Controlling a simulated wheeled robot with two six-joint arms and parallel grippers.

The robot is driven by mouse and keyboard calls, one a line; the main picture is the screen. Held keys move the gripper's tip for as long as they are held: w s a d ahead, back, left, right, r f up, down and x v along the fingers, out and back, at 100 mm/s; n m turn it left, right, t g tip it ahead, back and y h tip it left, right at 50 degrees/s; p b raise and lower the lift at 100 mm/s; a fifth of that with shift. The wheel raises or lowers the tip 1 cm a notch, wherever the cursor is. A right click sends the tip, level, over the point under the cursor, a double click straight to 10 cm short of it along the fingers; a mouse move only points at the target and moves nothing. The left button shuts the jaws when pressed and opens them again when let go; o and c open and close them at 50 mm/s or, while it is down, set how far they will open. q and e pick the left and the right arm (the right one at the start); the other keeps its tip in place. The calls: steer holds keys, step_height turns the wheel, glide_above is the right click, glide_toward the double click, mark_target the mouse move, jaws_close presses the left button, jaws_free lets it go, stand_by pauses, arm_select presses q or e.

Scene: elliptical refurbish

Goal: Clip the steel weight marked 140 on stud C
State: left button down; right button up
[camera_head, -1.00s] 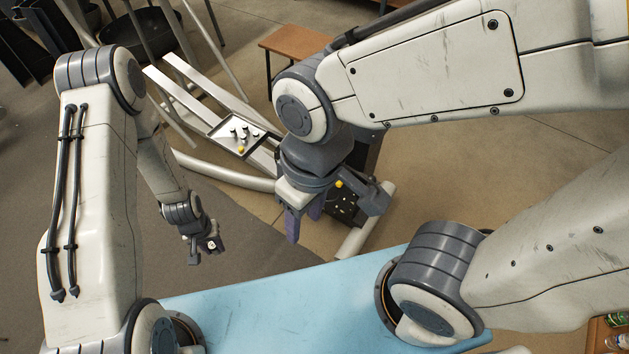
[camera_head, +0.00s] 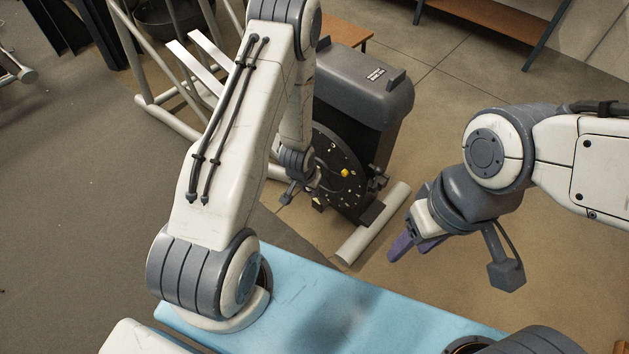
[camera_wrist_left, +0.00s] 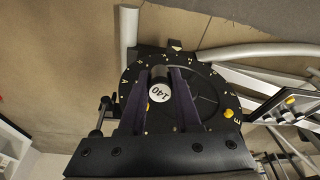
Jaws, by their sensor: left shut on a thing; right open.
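The steel weight (camera_wrist_left: 160,92), a small cylinder with a white label reading 140, sits between the fingers of my left gripper (camera_wrist_left: 163,80). My left gripper (camera_head: 316,187) is shut on it in front of the dark round disc (camera_head: 335,148). In the left wrist view the disc (camera_wrist_left: 207,92) has pale letters around its rim, mostly too small to read; I cannot pick out stud C. I cannot tell whether the weight touches the disc. In the head view the weight is not made out. My right gripper (camera_head: 408,243) is open and empty, right of the disc.
The disc belongs to a dark machine housing (camera_head: 365,80) with a pale floor tube (camera_head: 372,225) in front. A yellow knob (camera_head: 345,173) shows on the disc. In the left wrist view a tray (camera_wrist_left: 292,108) lies right of it. My blue top (camera_head: 330,300) is clear.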

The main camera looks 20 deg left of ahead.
arm_select(q)
steer(key=w+a+f+t+b, duration=0.2)
steer(key=w+f+t+b, duration=0.3)
steer(key=b, duration=0.3)
steer(key=m+t+h+b, duration=0.3)
steer(key=t+h+b, duration=0.45)
steer(key=b, duration=1.55)
glide_toward(329, 151)
steer(key=shift+w+d+t+y, duration=0.75)
steer(key=shift+w+d, duration=0.15)
steer(key=shift+w, duration=0.05)
steer(key=shift+f+x, duration=0.2)
steer(key=shift+x, duration=0.65)
steer(key=shift+f+x, duration=0.15)
steer(key=shift+x, duration=0.65)
arm_select(e)
step_height(329, 151, down, 33)
arm_select(q)
steer(key=shift+f, duration=0.1)
arm_select(e)
steer(key=shift+f, duration=0.2)
arm_select(q)
steer(key=shift+w+d, duration=0.2)
steer(key=shift+w, duration=0.4)
